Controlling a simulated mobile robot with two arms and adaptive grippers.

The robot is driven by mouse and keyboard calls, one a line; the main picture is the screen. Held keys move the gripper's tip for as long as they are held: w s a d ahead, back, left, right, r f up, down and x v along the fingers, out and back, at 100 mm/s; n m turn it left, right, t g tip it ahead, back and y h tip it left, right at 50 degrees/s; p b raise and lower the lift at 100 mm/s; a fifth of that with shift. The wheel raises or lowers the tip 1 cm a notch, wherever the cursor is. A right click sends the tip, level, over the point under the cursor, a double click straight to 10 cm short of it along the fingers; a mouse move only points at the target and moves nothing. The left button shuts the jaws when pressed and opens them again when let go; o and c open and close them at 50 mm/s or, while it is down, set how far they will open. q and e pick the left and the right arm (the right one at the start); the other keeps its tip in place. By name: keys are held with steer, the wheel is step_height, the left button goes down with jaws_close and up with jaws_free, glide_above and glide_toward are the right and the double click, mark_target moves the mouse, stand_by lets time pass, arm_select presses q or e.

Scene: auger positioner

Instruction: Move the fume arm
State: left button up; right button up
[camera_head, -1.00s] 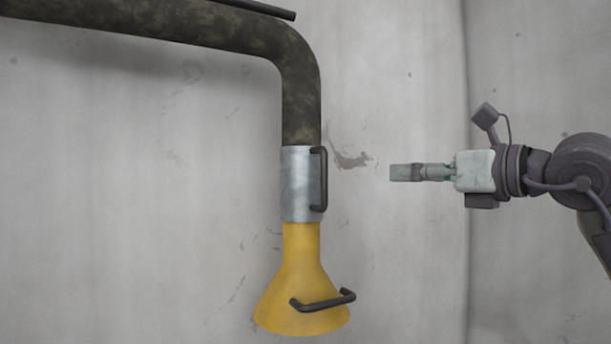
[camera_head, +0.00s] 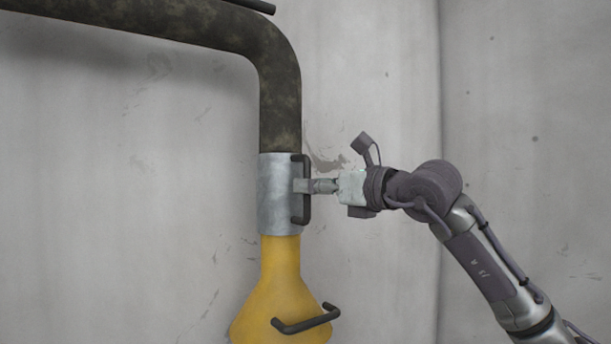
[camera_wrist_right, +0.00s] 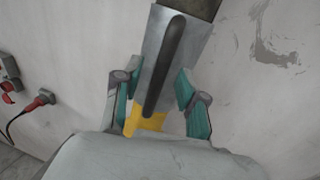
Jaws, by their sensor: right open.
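The fume arm hangs at the left of the head view. It has a dark mottled pipe (camera_head: 279,105), a grey metal sleeve (camera_head: 277,205) and a yellow hood (camera_head: 280,295) at the bottom. A dark upright handle (camera_head: 306,212) sits on the sleeve, and a second dark handle (camera_head: 306,322) sits on the hood. My right gripper (camera_head: 301,186) is at the sleeve handle. In the right wrist view, its green-padded fingers (camera_wrist_right: 155,103) are open, one on each side of the dark handle (camera_wrist_right: 164,65). I cannot tell whether they touch it. My left gripper is not in view.
A grey stained wall (camera_head: 380,80) stands behind the fume arm, with a corner at the right. A dark bar (camera_head: 252,5) lies above the pipe. The right wrist view shows a red plug with a cable (camera_wrist_right: 40,100) at the left.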

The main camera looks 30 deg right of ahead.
steer(key=shift+x, duration=1.1)
jaws_close()
